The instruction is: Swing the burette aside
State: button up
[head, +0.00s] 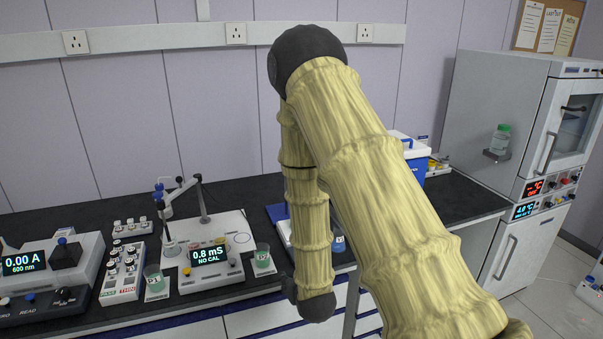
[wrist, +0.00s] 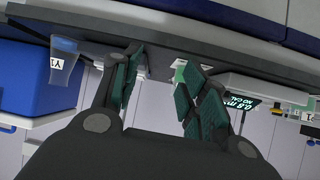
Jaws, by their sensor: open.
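I cannot pick out a burette in either view; my arm covers the middle of the bench in the head view. My gripper (wrist: 163,90) shows in the wrist view with its two dark green fingers spread apart and nothing seen between them. In the head view the gripper itself does not show clearly. A small labelled beaker (head: 338,243) stands partly hidden just right of my forearm. A labelled beaker (wrist: 64,52) shows at the left of the wrist view, apart from the fingers.
A conductivity meter (head: 208,254) reading 0.8 mS has a jointed probe arm (head: 200,199). Green-filled beakers (head: 155,278) (head: 262,256) flank it. A photometer (head: 50,262) stands far left. A tall cabinet (head: 496,125) stands right. Bare bench (head: 460,197) shows right of my arm.

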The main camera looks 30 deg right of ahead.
jog(key=w+d+r+m+t+h, duration=0.1)
jog(key=w+d+r+t, duration=0.15)
jog(key=r, duration=0.55)
jog(key=w+d+r+m+t+h, duration=0.1)
jog(key=w+d+r+h, duration=0.2)
jog(key=r, duration=0.5)
jog(key=w+d+r+m+t, duration=0.1)
jog(key=w+d+r+t, duration=0.2)
jog(key=r, duration=0.5)
jog(key=shift+g, duration=0.45)
jog(key=p+x, duration=0.1)
jog(key=x, duration=0.2)
jog(key=p+x, duration=0.1)
jog(key=x, duration=0.3)
jog(key=d+p+x, duration=0.1)
jog(key=x, duration=0.3)
jog(key=shift+s, duration=0.3)
grip_shut()
